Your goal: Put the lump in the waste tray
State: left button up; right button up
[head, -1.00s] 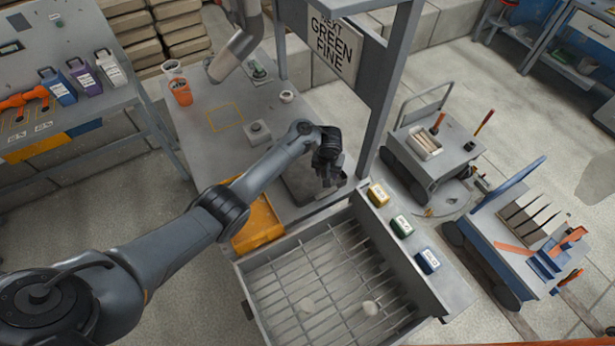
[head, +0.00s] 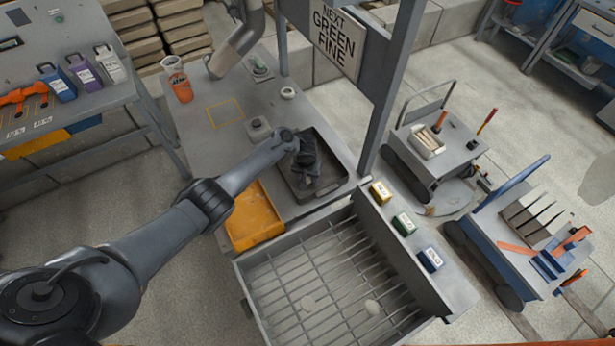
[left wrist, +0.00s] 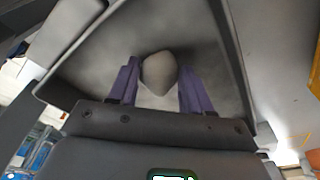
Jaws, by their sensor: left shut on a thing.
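My left gripper (head: 309,184) is over a dark grey tray (head: 338,172) on the workbench. In the left wrist view its two purplish fingers (left wrist: 158,90) are shut on a pale grey, rounded lump (left wrist: 159,72). The grey tray floor and walls (left wrist: 215,50) show behind and around the lump; I cannot tell whether the lump touches the floor. In the head view the gripper hides the held lump. My right gripper is not in view.
An orange tray (head: 250,222) lies left of the grey one.

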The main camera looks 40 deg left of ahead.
pick_arm(q)
jog(key=shift+f, duration=0.1)
jog(key=o, duration=1.1)
